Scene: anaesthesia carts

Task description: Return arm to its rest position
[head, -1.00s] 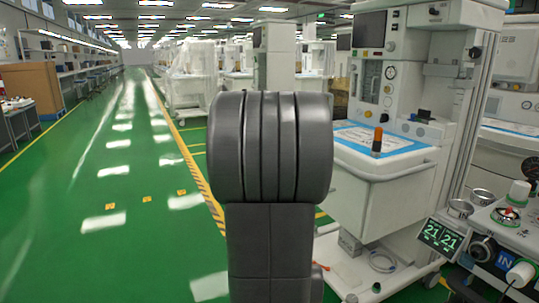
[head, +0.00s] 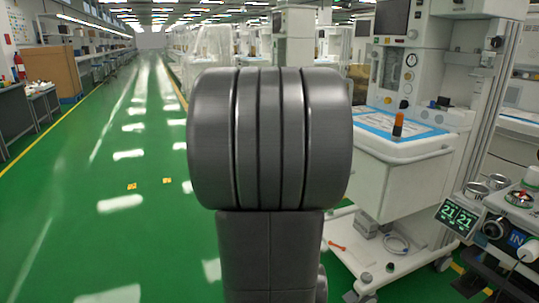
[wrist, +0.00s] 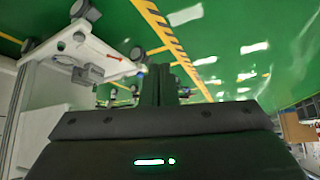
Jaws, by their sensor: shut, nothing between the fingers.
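My gripper (wrist: 158,85) shows in the wrist view as a narrow dark pair of fingers beyond the broad dark wrist housing. The fingers are together, with nothing visible between them. The wrist picture is tilted, with green floor and a white cart base (wrist: 75,45) on castors beyond the fingers. In the head view my grey arm link stands upright in the middle and hides what is behind it. The gripper itself does not show in the head view.
An anaesthesia cart (head: 400,170) stands close on the right, with an orange-topped item (head: 398,124) on its worktop. Nearer right is equipment with a green-digit display (head: 458,217). Open green floor (head: 95,215) lies left. Benches and a brown cabinet (head: 50,75) stand far left.

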